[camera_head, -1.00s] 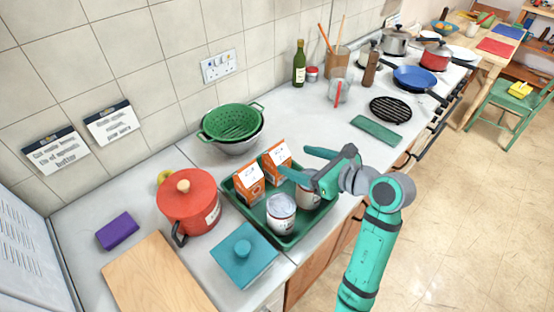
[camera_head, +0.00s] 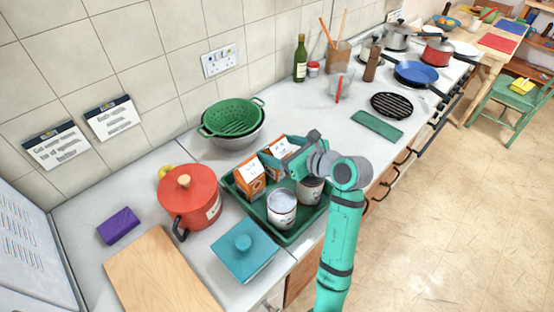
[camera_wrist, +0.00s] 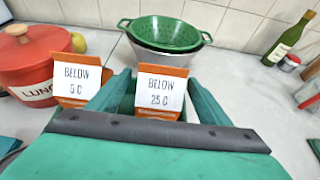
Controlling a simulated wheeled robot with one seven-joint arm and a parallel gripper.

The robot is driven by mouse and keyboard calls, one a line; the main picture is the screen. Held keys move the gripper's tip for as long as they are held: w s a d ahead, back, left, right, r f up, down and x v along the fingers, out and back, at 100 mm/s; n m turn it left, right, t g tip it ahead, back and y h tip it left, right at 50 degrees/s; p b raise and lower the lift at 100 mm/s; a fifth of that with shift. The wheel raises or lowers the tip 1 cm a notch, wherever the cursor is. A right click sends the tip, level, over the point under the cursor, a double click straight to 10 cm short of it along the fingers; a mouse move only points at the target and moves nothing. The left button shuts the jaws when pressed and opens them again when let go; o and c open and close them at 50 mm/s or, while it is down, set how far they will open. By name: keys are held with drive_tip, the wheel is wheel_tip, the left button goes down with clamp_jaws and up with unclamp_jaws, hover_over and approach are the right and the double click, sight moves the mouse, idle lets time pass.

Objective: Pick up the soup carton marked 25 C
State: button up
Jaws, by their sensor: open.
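Two orange and white cartons stand in a green tray (camera_head: 290,236) on the counter. In the wrist view the carton on the right (camera_wrist: 160,92) reads "BELOW 25 C" and the one on the left (camera_wrist: 78,82) reads "BELOW 5 C" or similar. In the head view the 25 C carton (camera_head: 275,156) is the farther one, partly hidden by my gripper (camera_head: 290,150). The other carton (camera_head: 249,178) stands to its left. My gripper also shows in the wrist view (camera_wrist: 160,90), open, its fingers on either side of the 25 C carton. Contact cannot be told.
A blue lidded dish (camera_head: 244,252) lies in front.

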clamp_jaws()
drive_tip(key=shift+r, duration=0.1)
